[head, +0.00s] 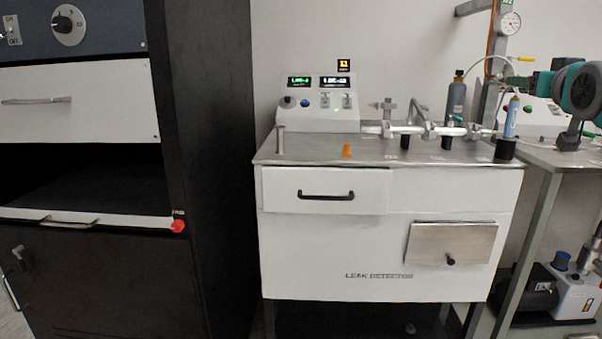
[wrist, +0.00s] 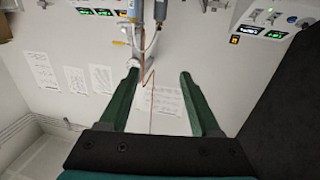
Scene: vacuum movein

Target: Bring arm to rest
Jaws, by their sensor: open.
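My gripper (wrist: 160,76) shows in the wrist view with its two green fingers spread wide apart. Nothing is held between them. Behind the gap are a pale wall with paper sheets (wrist: 162,100) and a thin orange-brown line. In the head view, a teal and dark arm part reaches in from the right edge, above the right-hand bench; it looks like my arm. The fingertips cannot be made out clearly there.
A white leak detector cart (head: 325,248) stands in the middle, with a console (head: 318,110) and pipework on top. A small orange piece (head: 347,150) sits on its top. A dark cabinet (head: 210,160) stands left. A metal bench (head: 548,158) is at right, with a pump (head: 575,298) below.

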